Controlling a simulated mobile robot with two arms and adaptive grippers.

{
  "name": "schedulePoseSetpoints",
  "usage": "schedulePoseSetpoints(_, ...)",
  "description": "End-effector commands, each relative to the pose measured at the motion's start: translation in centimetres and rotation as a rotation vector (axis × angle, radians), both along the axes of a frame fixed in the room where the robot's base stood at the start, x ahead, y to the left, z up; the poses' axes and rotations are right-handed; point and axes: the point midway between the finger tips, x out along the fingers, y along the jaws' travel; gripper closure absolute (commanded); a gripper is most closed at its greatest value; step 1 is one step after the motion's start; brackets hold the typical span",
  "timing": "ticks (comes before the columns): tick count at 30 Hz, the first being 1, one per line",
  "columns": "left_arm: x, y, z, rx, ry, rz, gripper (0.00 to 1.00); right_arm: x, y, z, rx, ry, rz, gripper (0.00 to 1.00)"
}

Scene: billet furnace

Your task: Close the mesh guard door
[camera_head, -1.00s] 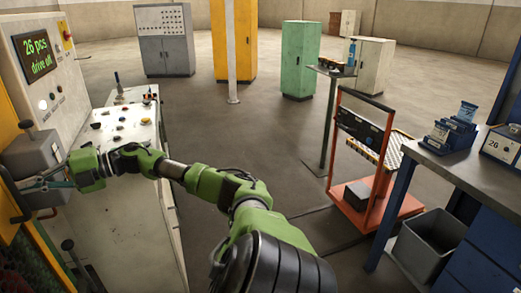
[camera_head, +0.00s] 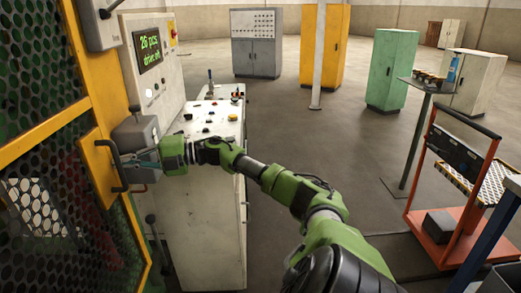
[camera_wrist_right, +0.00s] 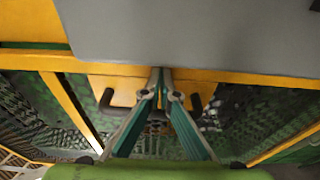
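The mesh guard door (camera_head: 93,135) has a yellow frame and dark perforated mesh, and fills the left of the head view. Its black U-shaped handle (camera_head: 119,170) stands on a yellow plate. My right gripper (camera_head: 126,162) points left at the handle, just below a grey box (camera_head: 136,135). In the wrist view the teal fingers of my right gripper (camera_wrist_right: 160,74) come together at the tips, with nothing visible between them. The handle's ends (camera_wrist_right: 195,104) show on both sides of the fingers. Contact with the handle is unclear. My left gripper is out of view.
A control cabinet (camera_head: 155,65) with a green display and a white console (camera_head: 205,190) stand right of the door, close to my right arm. An orange trolley (camera_head: 440,230) stands at the right. The floor between console and trolley is open.

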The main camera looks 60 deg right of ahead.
Motion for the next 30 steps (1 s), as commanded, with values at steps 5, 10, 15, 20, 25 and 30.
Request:
schedulePoseSetpoints(5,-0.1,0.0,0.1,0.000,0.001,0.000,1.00,0.2,-0.2,1.4,0.016,-0.027,-0.014,1.00)
schedulePoseSetpoints(10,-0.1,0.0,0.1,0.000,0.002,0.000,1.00,-1.1,-1.2,1.2,0.014,-0.023,-0.016,1.00)
schedulePoseSetpoints(15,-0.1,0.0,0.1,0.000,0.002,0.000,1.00,-3.0,-2.6,0.9,0.010,-0.018,-0.017,1.00)
schedulePoseSetpoints(20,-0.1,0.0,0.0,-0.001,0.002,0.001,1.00,-4.7,-3.7,0.6,0.007,-0.014,-0.014,1.00)
schedulePoseSetpoints(25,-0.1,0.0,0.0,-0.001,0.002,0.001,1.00,-6.3,-4.9,0.4,0.006,-0.012,-0.014,1.00)
schedulePoseSetpoints(30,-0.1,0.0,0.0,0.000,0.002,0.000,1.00,-7.8,-5.9,0.3,0.006,-0.010,-0.014,1.00)
